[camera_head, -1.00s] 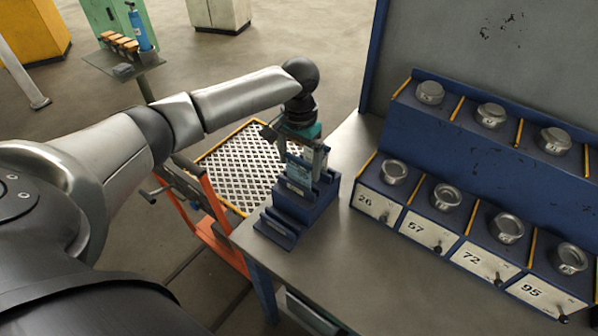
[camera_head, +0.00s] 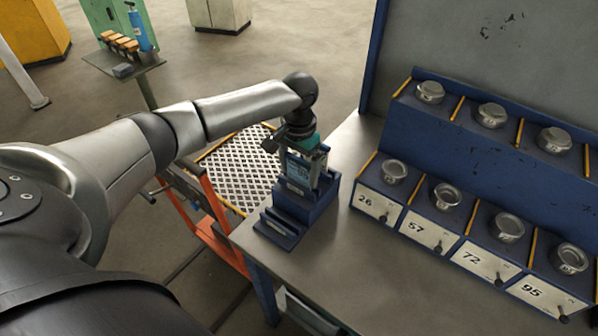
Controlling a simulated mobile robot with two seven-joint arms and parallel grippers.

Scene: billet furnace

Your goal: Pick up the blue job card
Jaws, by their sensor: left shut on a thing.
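The blue job card (camera_head: 298,172) stands upright at the blue stepped card holder (camera_head: 311,212) on the left end of the grey workbench. My left gripper (camera_head: 303,165) points down over the holder and is shut on the card near its upper part. The fingers hide part of the card's edges. I cannot tell whether the card's lower edge is still inside the holder's slot. The lower front slots of the holder look empty. My right gripper is not in view.
A blue two-tier rack (camera_head: 459,190) with metal cups and drawers numbered 26, 57, 72 and 95 stands right of the holder. The bench (camera_head: 345,262) is clear in front. An orange-framed cart (camera_head: 213,222) and a mesh panel (camera_head: 240,167) lie to the left.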

